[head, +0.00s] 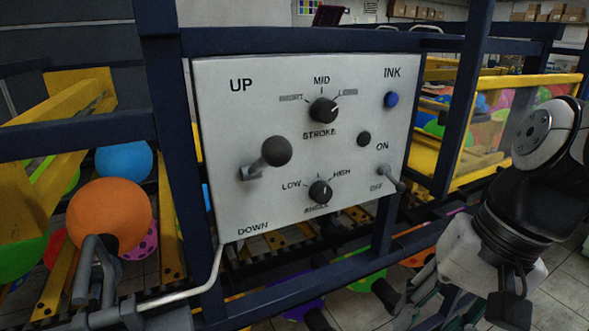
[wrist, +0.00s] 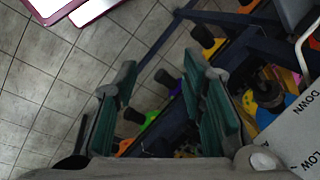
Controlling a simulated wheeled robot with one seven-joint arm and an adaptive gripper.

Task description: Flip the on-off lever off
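The on-off lever (head: 391,178) is a small grey metal toggle at the lower right of the white control panel (head: 290,225). It sits between the ON and OFF labels. Its tip slants down and right, beside OFF. My gripper (head: 434,303) is below and right of the panel in the head view, partly cut off by the bottom edge. In the wrist view my gripper (wrist: 163,98) has two green-padded fingers spread apart with nothing between them. The panel's corner shows there at the lower right; the lever is not visible in that view.
The panel also has a large up-down lever (head: 268,158), stroke knob (head: 323,110), angle knob (head: 320,191), blue ink button (head: 391,99) and dark button (head: 364,139). Dark blue frame bars (head: 468,90) surround it. Black-ended rods (head: 385,293) stick out below. Tiled floor is open at right.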

